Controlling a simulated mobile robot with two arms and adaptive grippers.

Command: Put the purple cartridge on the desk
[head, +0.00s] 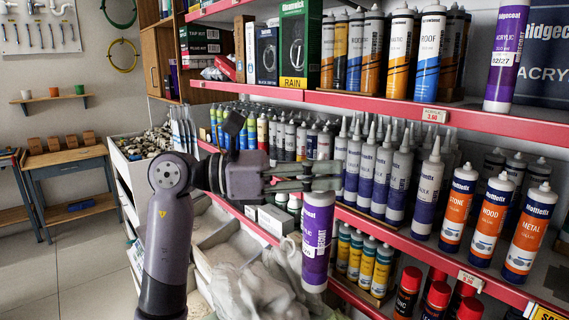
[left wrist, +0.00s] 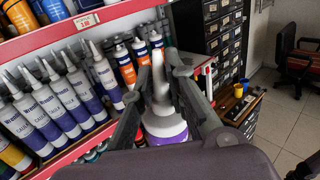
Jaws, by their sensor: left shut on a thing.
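My left gripper (head: 318,178) is shut on a purple and white cartridge (head: 316,240), near its nozzle end. The cartridge hangs roughly upright in front of the red-edged shelves, clear of them. In the left wrist view, its pale nozzle and purple shoulder (left wrist: 165,128) show between the fingers. A similar purple cartridge (head: 505,52) stands on the upper shelf. A wooden-topped desk (head: 66,156) is at the far left by the wall. My right gripper is not in view.
Shelves with red edges (head: 390,238) hold rows of cartridges close to the gripper. A white bin unit (head: 124,170) and crumpled pale sheeting (head: 265,285) are near. The left wrist view shows a wooden-topped unit (left wrist: 243,110) and a chair (left wrist: 298,65). The left floor (head: 85,260) is clear.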

